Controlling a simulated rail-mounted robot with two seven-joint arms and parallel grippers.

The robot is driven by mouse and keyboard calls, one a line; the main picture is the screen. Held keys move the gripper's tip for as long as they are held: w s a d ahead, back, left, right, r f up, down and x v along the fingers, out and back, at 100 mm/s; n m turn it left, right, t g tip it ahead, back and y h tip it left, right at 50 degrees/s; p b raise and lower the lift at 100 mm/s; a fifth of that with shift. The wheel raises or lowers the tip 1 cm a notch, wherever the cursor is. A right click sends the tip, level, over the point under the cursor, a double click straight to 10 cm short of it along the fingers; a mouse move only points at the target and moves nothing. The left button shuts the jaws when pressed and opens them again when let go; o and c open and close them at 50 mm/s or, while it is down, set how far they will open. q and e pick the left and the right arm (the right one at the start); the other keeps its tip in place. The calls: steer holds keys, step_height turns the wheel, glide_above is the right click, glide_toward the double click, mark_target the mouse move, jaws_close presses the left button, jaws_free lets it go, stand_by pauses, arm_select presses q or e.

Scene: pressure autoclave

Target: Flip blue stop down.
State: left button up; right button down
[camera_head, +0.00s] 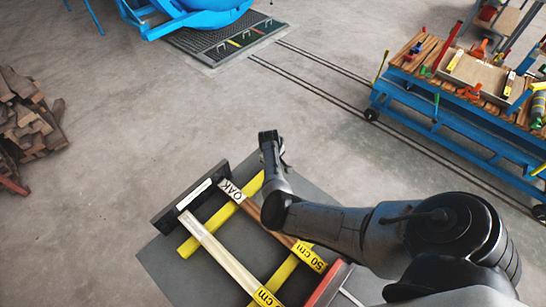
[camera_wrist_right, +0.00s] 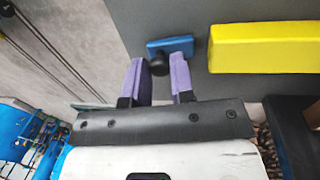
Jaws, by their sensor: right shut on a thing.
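The blue stop (camera_wrist_right: 172,46) shows in the right wrist view as a small blue block with a round black knob (camera_wrist_right: 160,66), at the grey table's surface. My right gripper (camera_wrist_right: 160,72) has its two purple fingers on either side of the knob and is shut on it. In the head view my right arm (camera_head: 330,225) reaches in from the lower right, and its wrist (camera_head: 270,165) is over the grey table (camera_head: 165,262). The stop and the fingertips are hidden there. My left gripper is not in view.
Yellow bars (camera_head: 232,212) and wooden strips, one labelled OAK (camera_head: 232,190), lie on the table beside a dark end bar (camera_head: 190,200). A blue trolley (camera_head: 440,105) with tools stands at upper right. Rails (camera_head: 315,75) cross the floor. Scrap wood (camera_head: 30,125) lies at left.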

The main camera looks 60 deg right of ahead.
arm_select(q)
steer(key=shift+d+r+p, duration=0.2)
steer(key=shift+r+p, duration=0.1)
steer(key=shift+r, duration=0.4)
arm_select(e)
steer(key=shift+s+d+f+y, duration=0.1)
steer(key=shift+d+f+y, duration=0.25)
steer(key=shift+y, duration=0.65)
steer(key=c, duration=1)
jaws_free()
arm_select(q)
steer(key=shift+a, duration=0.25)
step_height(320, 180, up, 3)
steer(key=p, duration=0.2)
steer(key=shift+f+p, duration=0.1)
steer(key=shift+p, duration=0.3)
arm_select(e)
step_height(320, 180, up, 14)
steer(key=shift+d+f, duration=0.1)
steer(key=shift+d, duration=0.05)
